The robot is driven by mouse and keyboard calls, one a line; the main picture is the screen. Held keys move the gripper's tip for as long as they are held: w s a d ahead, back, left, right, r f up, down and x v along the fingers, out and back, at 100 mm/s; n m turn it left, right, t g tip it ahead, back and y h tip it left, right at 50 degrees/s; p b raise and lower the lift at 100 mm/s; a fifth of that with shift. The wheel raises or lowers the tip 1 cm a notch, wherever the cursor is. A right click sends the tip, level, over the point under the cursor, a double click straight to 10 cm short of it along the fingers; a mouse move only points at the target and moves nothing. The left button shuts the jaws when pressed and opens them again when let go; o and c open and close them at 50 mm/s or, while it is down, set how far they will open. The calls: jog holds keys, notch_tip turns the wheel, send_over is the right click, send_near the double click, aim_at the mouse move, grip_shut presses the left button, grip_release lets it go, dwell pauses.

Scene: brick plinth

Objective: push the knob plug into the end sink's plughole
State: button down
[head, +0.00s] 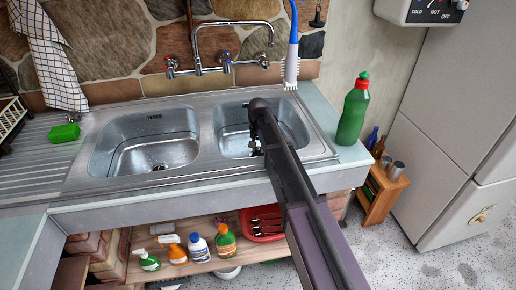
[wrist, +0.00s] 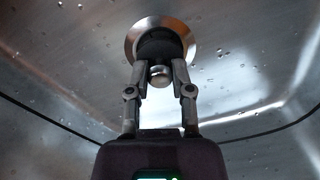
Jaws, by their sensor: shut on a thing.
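The end sink (head: 232,114) is the right-hand steel basin in the head view, and my arm reaches down into it. My gripper (head: 256,150) is low in this basin, partly hidden behind the arm. In the wrist view my gripper (wrist: 160,76) is shut on the metal knob of the dark round knob plug (wrist: 158,46). The plug lies in line with the plughole (wrist: 187,32), whose shiny ring shows around it. I cannot tell whether the plug is seated in the hole or just above it. In the head view my arm hides plug and plughole.
The other basin (head: 152,143) is at left with its drain open. Taps (head: 225,65) stand behind the basins, and a blue-handled brush (head: 292,55) hangs there. A green bottle (head: 353,110) stands right of the sink. A green sponge (head: 65,132) lies on the drainer.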

jog(key=shift+f+b, duration=0.4)
jog(key=shift+f, duration=0.05)
dwell(0.9)
jog(key=shift+c, duration=2.2)
grip_release()
jog(key=shift+r, duration=0.2)
